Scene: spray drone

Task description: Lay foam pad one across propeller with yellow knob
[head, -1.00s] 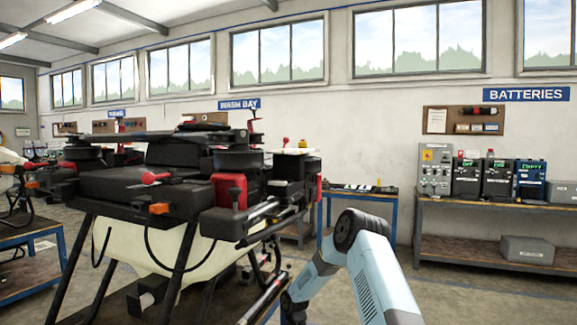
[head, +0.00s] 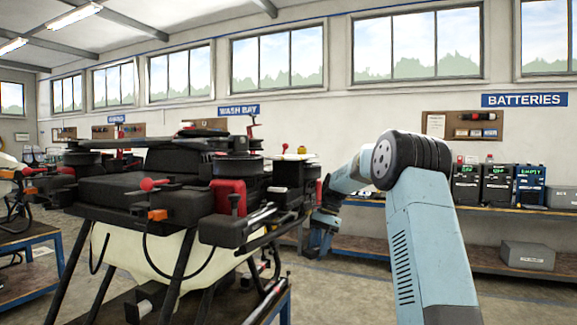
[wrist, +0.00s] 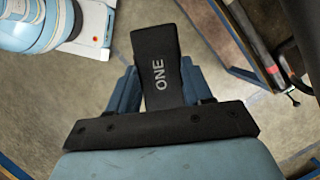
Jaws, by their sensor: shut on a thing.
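Foam pad one (wrist: 158,65) is a dark slab with "ONE" printed on it. In the wrist view it is held in my gripper (wrist: 160,88), with a blue finger on each side. In the head view the end of my arm hangs low, right of the drone (head: 165,185); I cannot make out the pad there. The yellow knob (head: 302,149) stands on top of a pale piece at the drone's right side. The propeller under it is seen nearly edge-on and is hard to tell apart. My gripper is below the knob's height and apart from it.
The drone rests on a stand, with red and orange clips (head: 150,185) and thin rods jutting toward me. A blue-legged bench with battery chargers (head: 497,184) runs along the right wall. In the wrist view open floor (wrist: 60,85) lies below.

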